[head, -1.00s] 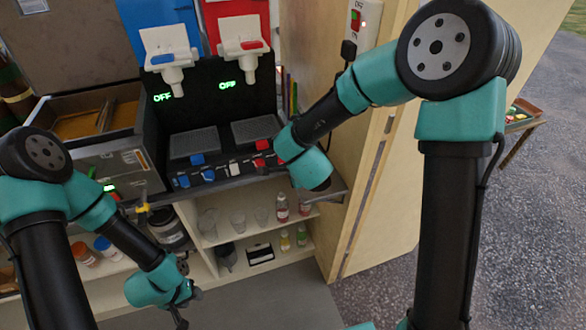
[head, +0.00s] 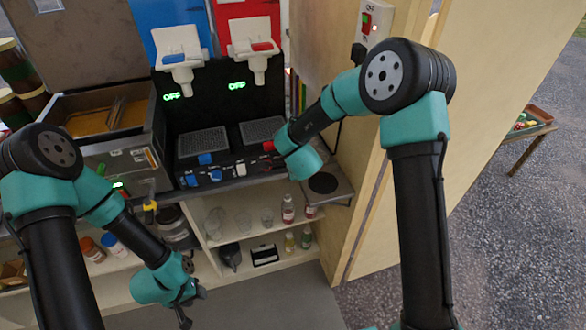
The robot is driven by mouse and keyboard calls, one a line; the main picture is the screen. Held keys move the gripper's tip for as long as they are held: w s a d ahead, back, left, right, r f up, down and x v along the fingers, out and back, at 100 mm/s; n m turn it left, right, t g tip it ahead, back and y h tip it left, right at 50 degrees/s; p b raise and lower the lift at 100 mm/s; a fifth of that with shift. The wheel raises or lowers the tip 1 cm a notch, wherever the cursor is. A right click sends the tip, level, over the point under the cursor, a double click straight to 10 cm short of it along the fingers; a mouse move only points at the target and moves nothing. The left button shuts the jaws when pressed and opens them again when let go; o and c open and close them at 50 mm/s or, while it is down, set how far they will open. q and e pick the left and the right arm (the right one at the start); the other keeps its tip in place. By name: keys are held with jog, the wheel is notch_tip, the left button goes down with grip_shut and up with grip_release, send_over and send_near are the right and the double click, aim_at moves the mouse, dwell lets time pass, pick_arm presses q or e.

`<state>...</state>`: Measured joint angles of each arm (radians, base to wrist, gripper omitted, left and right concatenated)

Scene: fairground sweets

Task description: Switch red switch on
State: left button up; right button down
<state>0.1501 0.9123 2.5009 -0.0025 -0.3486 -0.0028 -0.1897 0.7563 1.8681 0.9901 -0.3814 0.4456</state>
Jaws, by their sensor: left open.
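A dark dispenser panel has a row of small switches along its front. A red switch (head: 268,146) shows at the right end of the tray level, close to the left of my right wrist. Both green displays above, on the blue side (head: 172,96) and the red side (head: 237,86), read OFF. A red rocker switch (head: 367,18) also sits on a white wall box at the top. My left gripper (head: 190,308) is open and empty, low in front of the shelves, away from the switches. My right wrist is at the panel's right end; its fingers are hidden.
Blue switches (head: 215,175) and a white one (head: 241,169) sit left of the red. Two white taps (head: 181,60) hang above the drip trays. Shelves below hold cups and bottles (head: 288,209). A wooden wall (head: 430,200) stands to the right.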

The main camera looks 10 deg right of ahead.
jog(key=shift+w+f, duration=0.35)
jog(key=shift+w, duration=0.1)
dwell(0.3)
jog(key=shift+r, duration=0.1)
